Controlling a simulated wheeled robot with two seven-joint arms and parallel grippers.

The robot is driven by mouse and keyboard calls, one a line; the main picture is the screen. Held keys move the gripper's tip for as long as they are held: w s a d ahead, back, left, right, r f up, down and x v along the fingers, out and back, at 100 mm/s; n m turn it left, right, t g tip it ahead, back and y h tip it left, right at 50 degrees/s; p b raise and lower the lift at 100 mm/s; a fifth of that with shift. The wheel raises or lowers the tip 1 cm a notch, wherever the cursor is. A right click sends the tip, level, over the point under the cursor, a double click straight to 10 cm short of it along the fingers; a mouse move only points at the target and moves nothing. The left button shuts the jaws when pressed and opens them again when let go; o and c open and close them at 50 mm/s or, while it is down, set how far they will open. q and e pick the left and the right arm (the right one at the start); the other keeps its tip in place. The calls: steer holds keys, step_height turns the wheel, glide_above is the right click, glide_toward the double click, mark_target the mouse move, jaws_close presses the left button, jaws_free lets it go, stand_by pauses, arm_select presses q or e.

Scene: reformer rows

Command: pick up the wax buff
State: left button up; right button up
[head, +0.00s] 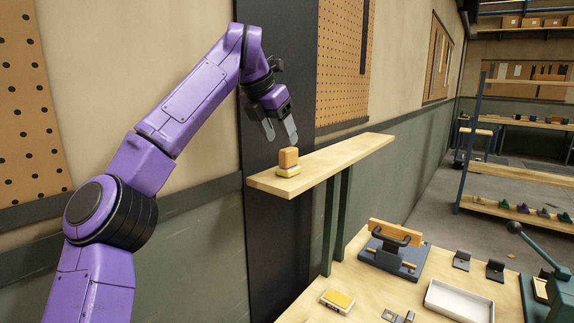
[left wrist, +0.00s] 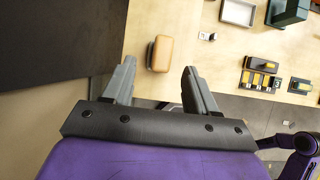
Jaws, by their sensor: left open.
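The block I take to be the wax buff (head: 288,158) stands near the front end of a narrow wooden shelf (head: 335,163). Its upper part is orange-brown, over a yellow and pale base. In the left wrist view its brown top (left wrist: 162,53) shows ahead of the jaws, nearer the left finger. My left gripper (head: 280,131) is open and empty, just above the block and apart from it, with its fingers pointing down. The left wrist view shows both fingers (left wrist: 159,70) spread wide. My right gripper is in neither view.
A dark upright panel and pegboard wall stand behind the shelf. Below is a workbench with a clamp-like fixture (head: 393,252), a white tray (head: 459,300), a yellow-topped box (head: 338,300), and small metal parts. The shelf beyond the block is bare.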

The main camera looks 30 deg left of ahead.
mark_target(289, 149)
arm_select(q)
steer(key=x, duration=0.6)
steer(key=shift+w+d, duration=0.15)
steer(key=shift+w, duration=0.4)
steer(key=shift+s+r, duration=0.2)
steer(key=shift+s, duration=0.3)
steer(key=c, duration=0.4)
jaws_close()
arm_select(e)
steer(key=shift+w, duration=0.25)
arm_select(q)
steer(key=r, duration=0.2)
steer(key=r+p, duration=0.1)
steer(key=shift+w+r, duration=0.15)
steer(key=shift+w, duration=0.1)
steer(key=s+d+r+b, duration=0.2)
steer(key=s+d+r, duration=0.3)
steer(key=s+r, duration=0.4)
steer(key=s, duration=0.4)
steer(key=shift+r, duration=0.35)
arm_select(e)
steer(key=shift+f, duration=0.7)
